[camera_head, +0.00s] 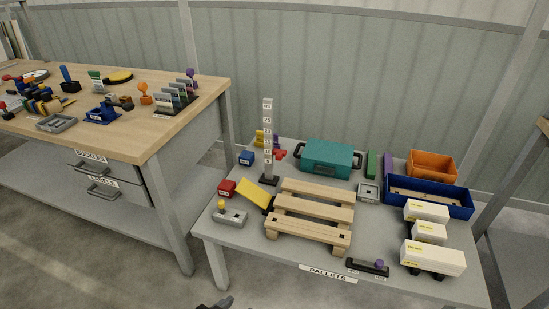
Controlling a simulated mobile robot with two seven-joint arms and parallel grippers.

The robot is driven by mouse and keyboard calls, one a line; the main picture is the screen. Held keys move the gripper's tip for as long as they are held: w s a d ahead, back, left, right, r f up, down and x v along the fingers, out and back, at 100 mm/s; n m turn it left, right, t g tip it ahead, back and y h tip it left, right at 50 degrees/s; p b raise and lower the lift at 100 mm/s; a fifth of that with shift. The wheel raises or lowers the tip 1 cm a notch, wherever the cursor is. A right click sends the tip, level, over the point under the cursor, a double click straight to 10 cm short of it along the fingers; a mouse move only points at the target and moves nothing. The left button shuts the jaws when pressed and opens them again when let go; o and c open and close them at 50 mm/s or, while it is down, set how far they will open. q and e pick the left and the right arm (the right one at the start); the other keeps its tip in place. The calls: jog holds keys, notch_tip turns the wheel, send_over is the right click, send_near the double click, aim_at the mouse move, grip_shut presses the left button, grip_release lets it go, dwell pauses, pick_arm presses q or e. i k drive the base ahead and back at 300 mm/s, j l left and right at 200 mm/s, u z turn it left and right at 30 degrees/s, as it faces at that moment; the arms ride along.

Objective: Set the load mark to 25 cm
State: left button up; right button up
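An upright white scale post (268,128) with dark number marks stands on a black foot (269,181) at the back left of the grey table. Its numbers are small; one near the upper part looks like 25. A small red piece (280,154) shows beside the post low down, near the lowest numbers; I cannot tell whether it is attached as the pointer. A dark tip of what looks like my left gripper (218,304) just enters at the bottom edge, well in front of the table and touching nothing. Its fingers are mostly cut off. My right gripper is out of view.
A wooden pallet (312,213) lies in front of the post. A teal case (327,157), orange bin (432,165), blue tray (458,203) and white boxes (433,256) fill the right. A wooden workbench (130,140) stands left.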

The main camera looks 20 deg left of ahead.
aim_at(279, 153)
jog(key=i+j+z, duration=0.1)
jog(key=i+z, duration=0.2)
jog(key=i, duration=0.15)
jog(key=i+j+z, duration=0.15)
jog(key=i+z, duration=0.15)
jog(key=i, duration=0.2)
